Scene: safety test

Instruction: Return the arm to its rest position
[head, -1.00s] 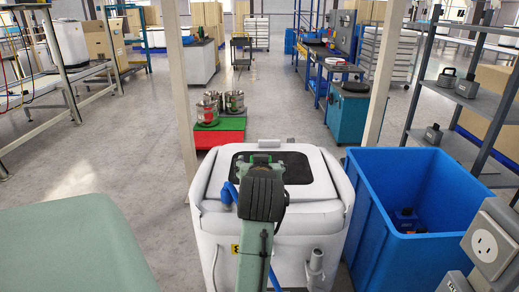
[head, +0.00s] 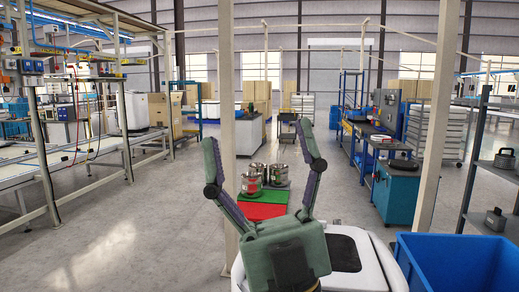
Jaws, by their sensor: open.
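My gripper (head: 257,136) is in the lower middle of the head view. Its two long green and dark fingers point up and stand wide apart, with nothing between them. Its green palm block is at the bottom, and the lower part of my arm is out of the picture. Beyond the fingers, metal pots (head: 251,184) stand on a red and green platform (head: 265,212); the gripper partly covers this platform.
A blue bin (head: 480,248) is at the lower right. A pale post (head: 250,130) rises just behind the gripper and another post (head: 434,140) stands to the right. Shelving (head: 490,150) is at the right edge, a workbench frame (head: 90,150) at the left. Open floor (head: 150,240) lies left.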

